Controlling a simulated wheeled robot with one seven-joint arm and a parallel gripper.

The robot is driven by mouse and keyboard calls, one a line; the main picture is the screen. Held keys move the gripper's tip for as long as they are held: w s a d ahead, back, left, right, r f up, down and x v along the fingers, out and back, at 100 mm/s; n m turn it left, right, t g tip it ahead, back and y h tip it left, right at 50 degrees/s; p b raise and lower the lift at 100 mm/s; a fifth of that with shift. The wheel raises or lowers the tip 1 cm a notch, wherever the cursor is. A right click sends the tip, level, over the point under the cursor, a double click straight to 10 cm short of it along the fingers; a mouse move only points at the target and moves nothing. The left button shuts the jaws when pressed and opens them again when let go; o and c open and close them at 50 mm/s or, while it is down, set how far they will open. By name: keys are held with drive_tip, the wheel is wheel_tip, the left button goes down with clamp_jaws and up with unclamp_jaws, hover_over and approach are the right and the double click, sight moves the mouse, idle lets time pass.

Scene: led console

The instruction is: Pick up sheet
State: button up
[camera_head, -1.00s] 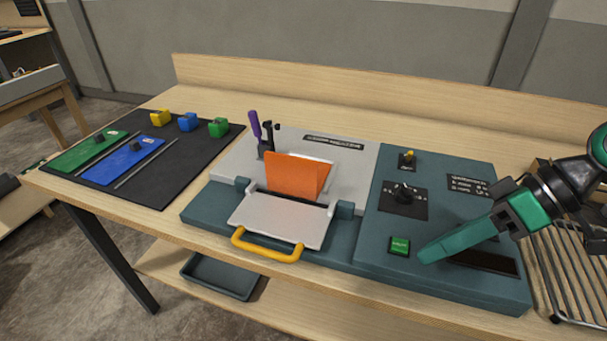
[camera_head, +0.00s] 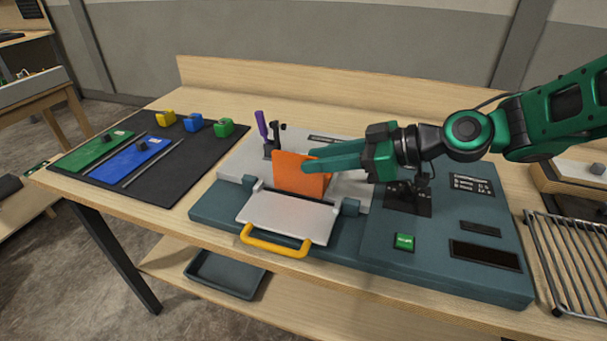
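The orange sheet (camera_head: 297,176) stands upright and looks bent, in the slot of the console (camera_head: 370,240) behind the light grey flap. My gripper (camera_head: 306,160) reaches in from the right, its teal fingers level and pointing left, with the tips at the sheet's upper right edge. From this view I cannot tell whether the fingers touch the sheet, straddle it or pass behind it. The gap between the fingers does not show clearly.
The grey flap (camera_head: 282,216) with a yellow handle (camera_head: 275,242) lies in front of the sheet. A purple-handled tool (camera_head: 262,126) stands behind it at left. A black mat (camera_head: 185,152) holds coloured plates and blocks. A wire rack (camera_head: 575,265) is at right.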

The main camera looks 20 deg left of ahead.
sight(274, 169)
drive_tip(key=shift+f+x, duration=0.15)
drive_tip(key=shift+x, duration=2)
drive_tip(key=shift+f+x, duration=0.1)
drive_tip(key=shift+x, duration=2)
drive_tip(key=shift+s+d, duration=0.15)
clamp_jaws()
